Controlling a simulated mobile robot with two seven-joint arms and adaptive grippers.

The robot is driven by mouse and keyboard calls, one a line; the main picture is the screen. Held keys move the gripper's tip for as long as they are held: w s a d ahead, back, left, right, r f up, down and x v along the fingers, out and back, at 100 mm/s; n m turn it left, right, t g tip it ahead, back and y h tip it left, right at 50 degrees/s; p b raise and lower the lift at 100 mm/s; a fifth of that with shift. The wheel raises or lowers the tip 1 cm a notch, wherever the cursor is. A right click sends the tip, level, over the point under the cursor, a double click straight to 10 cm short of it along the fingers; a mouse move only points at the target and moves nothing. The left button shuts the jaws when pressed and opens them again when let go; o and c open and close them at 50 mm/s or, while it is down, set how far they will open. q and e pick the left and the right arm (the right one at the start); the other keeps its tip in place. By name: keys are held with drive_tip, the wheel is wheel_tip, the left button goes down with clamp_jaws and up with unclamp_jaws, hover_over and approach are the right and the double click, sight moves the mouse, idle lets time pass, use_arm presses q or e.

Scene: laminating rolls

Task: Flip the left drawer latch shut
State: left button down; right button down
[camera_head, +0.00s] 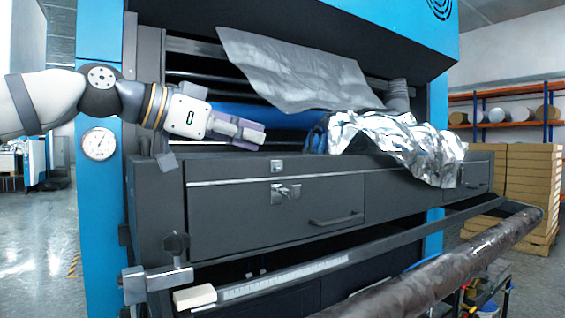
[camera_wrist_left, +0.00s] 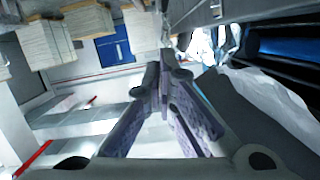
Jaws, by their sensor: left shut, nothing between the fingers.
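The left drawer (camera_head: 240,215) is a dark grey front with a bar handle (camera_head: 336,220). Its small metal latch (camera_head: 286,192) sits near the drawer's top edge, with a lever sticking out. A small metal catch plate (camera_head: 277,166) is on the frame just above, and a gap shows between the two. My left gripper (camera_head: 250,137) is shut and empty, above and left of the latch and apart from it, over the machine's top ledge. Its closed fingers also show in the left wrist view (camera_wrist_left: 165,68); the latch cannot be made out there. My right gripper is not in view.
Crumpled silver foil (camera_head: 400,140) and a grey sheet (camera_head: 300,75) lie over the machine at right of my gripper. A long dark roll (camera_head: 440,265) crosses in front at lower right. A clamp bracket (camera_head: 155,282) stands at lower left. Space before the left drawer is free.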

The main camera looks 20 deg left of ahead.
use_arm(q)
drive_tip(key=w+d+f, duration=0.5)
drive_tip(key=w+f, duration=0.1)
drive_tip(key=w, duration=0.2)
drive_tip(key=shift+f, duration=0.15)
drive_tip(key=shift+w, duration=0.1)
